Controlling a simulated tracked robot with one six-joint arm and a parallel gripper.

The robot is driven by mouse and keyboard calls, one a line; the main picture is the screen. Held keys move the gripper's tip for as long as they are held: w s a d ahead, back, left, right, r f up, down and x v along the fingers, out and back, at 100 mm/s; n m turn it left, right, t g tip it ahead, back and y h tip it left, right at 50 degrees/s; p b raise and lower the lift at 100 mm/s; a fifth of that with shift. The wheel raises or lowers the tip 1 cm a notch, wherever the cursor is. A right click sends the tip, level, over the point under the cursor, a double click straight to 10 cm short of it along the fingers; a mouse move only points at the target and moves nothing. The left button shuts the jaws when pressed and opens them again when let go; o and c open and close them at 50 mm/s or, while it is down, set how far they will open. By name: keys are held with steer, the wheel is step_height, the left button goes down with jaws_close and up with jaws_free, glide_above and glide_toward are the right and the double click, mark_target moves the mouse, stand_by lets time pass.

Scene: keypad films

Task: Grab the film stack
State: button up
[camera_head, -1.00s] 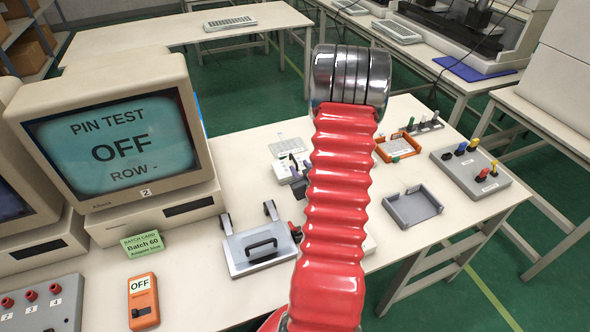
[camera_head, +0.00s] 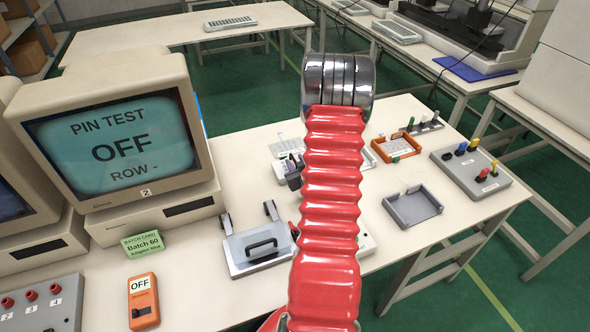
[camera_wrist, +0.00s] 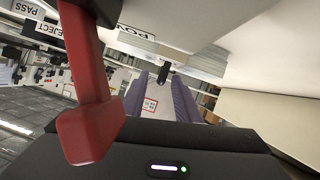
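In the head view my gripper (camera_head: 294,174) shows as a dark purple-grey finger beside a white box on the bench, partly hidden by my red sleeved arm. I cannot clearly make out the film stack; a pale sheet with a grid (camera_head: 288,143) lies just behind the white box (camera_head: 282,168).
A grey open tray (camera_head: 412,208) and an orange frame (camera_head: 397,147) lie to the right, near a grey box with coloured knobs (camera_head: 470,170). A metal fixture with a black handle (camera_head: 258,250) stands left of my arm. The monitor (camera_head: 110,135) reads "PIN TEST OFF".

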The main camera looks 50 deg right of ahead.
steer(key=shift+c, duration=0.5)
jaws_close()
steer(key=shift+r, duration=0.1)
step_height(320, 180, up, 18)
stand_by(1.0)
stand_by(0.5)
